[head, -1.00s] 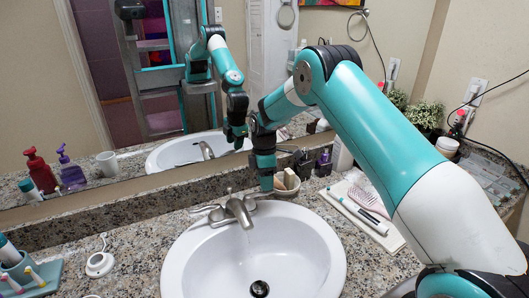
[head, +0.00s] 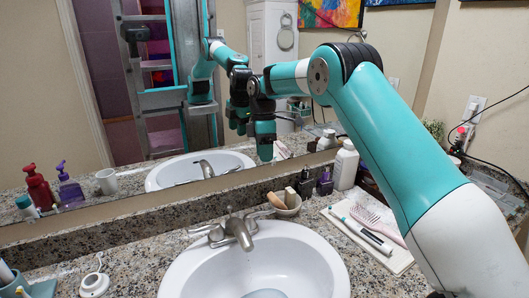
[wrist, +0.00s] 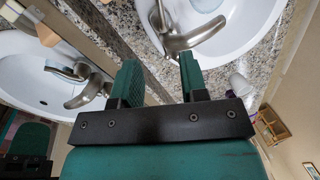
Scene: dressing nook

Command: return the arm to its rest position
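My gripper (head: 265,152) hangs pointing down in front of the mirror, above the back rim of the sink and higher than the faucet. My arm reaches to it from the right, its elbow high over the counter. In the wrist view my two green fingers (wrist: 160,80) stand apart with nothing between them. The faucet (head: 238,232) is behind the white sink (head: 190,272). A pale bluish patch shows at the bottom of the basin, cut off by the frame edge.
A tray with a brush and pens (head: 372,240) lies to the right. A white round item (head: 94,284) is at left. The mirror (head: 120,160) stands close behind my gripper.

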